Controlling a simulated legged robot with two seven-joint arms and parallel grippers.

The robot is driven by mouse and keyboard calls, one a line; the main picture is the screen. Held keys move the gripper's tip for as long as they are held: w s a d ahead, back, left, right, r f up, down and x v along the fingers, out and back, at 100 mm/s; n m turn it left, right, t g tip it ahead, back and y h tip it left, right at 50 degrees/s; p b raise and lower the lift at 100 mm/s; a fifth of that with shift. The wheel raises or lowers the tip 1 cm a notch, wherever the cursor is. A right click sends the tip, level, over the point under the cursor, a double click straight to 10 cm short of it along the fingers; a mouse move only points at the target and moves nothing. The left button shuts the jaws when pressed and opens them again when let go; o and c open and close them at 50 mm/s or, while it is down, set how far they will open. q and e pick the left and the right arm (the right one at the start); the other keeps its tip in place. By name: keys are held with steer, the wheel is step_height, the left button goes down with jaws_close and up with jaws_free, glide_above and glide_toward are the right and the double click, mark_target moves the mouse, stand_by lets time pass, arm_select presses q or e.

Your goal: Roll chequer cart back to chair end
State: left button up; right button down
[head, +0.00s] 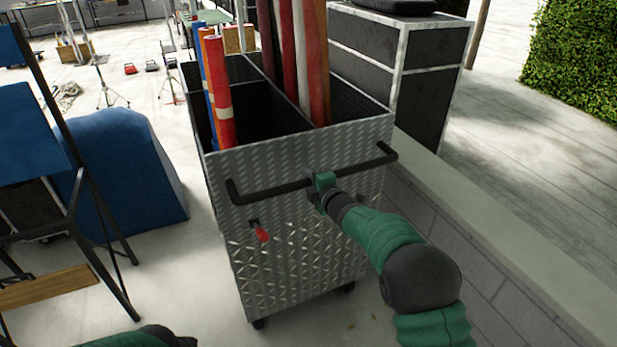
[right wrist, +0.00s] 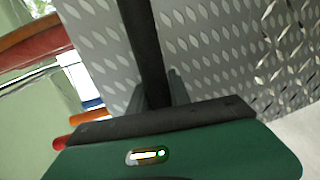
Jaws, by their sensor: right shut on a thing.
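The chequer cart (head: 295,240) stands upright in the middle of the head view, with metal chequer-plate walls and small dark wheels. A black push handle (head: 270,193) runs across its near face. My right gripper (head: 322,183) is shut on this handle near its middle. In the right wrist view the black handle bar (right wrist: 147,50) runs into the jaws, with the chequer plate (right wrist: 215,45) behind. Red, white and blue rolls (head: 218,90) stand in the cart. Only a dark and green part of my left arm shows at the bottom left edge; its jaws cannot be made out.
A folding chair (head: 85,215) with a dark frame and blue back stands at the left, by a blue covered block (head: 125,165). A low block wall (head: 470,230) runs close along the cart's right side. A black case (head: 400,70) stands behind.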

steer(key=shift+d, duration=0.1)
steer(key=c, duration=1.5)
jaws_free()
steer(key=o, duration=0.3)
steer(key=shift+w+f, duration=0.15)
steer(key=shift+w, duration=0.1)
steer(key=shift+s, duration=0.1)
steer(key=b+v, duration=0.1)
steer(key=v, duration=1.5)
steer(key=shift+s, duration=0.35)
